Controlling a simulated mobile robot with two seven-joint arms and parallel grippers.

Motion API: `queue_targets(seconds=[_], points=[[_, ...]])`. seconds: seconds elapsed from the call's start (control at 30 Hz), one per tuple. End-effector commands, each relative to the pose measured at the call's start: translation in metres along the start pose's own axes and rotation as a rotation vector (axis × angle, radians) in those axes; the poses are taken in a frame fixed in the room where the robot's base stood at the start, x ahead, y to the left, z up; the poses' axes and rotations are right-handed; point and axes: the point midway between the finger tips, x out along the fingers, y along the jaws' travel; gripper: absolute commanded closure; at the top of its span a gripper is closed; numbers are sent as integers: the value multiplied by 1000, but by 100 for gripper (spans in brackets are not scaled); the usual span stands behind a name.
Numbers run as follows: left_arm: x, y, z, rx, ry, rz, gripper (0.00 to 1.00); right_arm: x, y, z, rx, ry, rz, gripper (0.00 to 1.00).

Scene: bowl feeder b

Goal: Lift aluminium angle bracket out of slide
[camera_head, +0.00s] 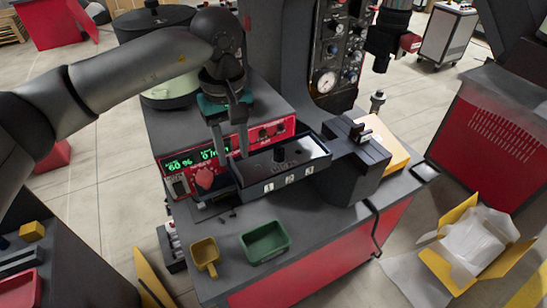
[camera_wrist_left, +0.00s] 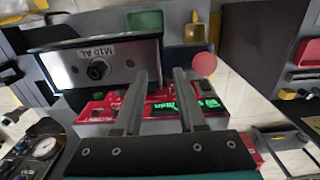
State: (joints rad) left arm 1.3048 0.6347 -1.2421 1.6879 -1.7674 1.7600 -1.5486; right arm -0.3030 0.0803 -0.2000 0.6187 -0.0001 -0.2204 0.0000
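The dark slide tray (camera_head: 307,171), with white labels 1, 2 and 3 on its near wall, is on the machine in the head view. I cannot make out the aluminium angle bracket for certain. My left gripper (camera_head: 233,160) is open and empty, fingers down, just left of the tray; its fingers also show in the left wrist view (camera_wrist_left: 160,77). My right gripper is not in view.
A red control panel (camera_head: 270,130) with a green display is close behind the left fingers, beside a red knob (camera_head: 205,178). A dark block (camera_head: 352,170) stands at the tray's right end. A green bin (camera_head: 265,242) and a yellow scoop (camera_head: 204,254) lie in front.

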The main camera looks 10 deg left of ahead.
Motion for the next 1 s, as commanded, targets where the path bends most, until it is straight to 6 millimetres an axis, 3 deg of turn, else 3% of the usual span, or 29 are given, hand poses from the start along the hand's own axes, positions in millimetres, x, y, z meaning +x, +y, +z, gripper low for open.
queue_targets(seconds=[0.2,0.47,0.83,1.0], points=[[29,1,1,-1,-2,-1,60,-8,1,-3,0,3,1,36],[33,1,0,0,-1,0,60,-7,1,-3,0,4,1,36],[32,1,0,0,-1,1,99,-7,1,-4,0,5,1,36],[32,1,0,0,-1,1,100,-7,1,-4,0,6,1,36]])
